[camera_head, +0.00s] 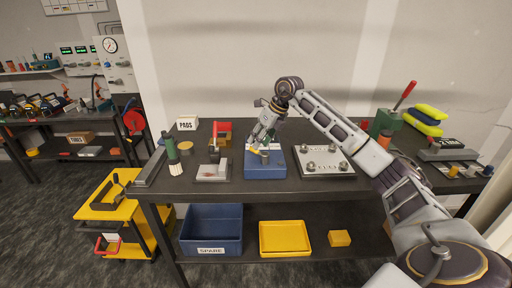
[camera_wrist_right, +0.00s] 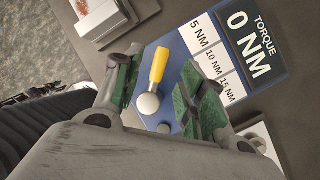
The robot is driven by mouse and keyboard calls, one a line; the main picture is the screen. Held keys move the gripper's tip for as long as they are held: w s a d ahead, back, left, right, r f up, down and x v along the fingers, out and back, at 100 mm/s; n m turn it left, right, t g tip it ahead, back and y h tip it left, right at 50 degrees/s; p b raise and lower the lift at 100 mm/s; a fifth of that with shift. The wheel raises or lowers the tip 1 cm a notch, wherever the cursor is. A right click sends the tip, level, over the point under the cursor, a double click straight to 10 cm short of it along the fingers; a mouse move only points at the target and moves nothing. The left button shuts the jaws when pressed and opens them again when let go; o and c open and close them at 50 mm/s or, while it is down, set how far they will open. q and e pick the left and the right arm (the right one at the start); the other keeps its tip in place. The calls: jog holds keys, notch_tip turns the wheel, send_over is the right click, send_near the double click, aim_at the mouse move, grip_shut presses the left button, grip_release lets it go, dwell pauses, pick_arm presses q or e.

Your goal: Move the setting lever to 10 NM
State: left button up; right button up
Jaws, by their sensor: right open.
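The blue torque box (camera_head: 265,171) stands on the dark bench, in front of my right gripper (camera_head: 262,135). In the right wrist view its display (camera_wrist_right: 248,45) reads 0 NM, and white labels (camera_wrist_right: 213,63) read 5, 10 and 15 NM. The setting lever (camera_wrist_right: 158,66) has a yellow handle and a pale round knob. It points up in that view, not clearly at any label. My right gripper also shows there (camera_wrist_right: 163,75), open, with its green pads on either side of the lever. No contact shows. My left gripper is not in view.
A metal plate with several knobs (camera_head: 324,162) lies right of the box. A blue SPARE bin (camera_head: 212,232) and yellow tray (camera_head: 285,238) are on the lower shelf.

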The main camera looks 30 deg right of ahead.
aim_at(258, 154)
jog(key=shift+x, duration=1.85)
jog(key=shift+c, duration=0.3)
grip_shut()
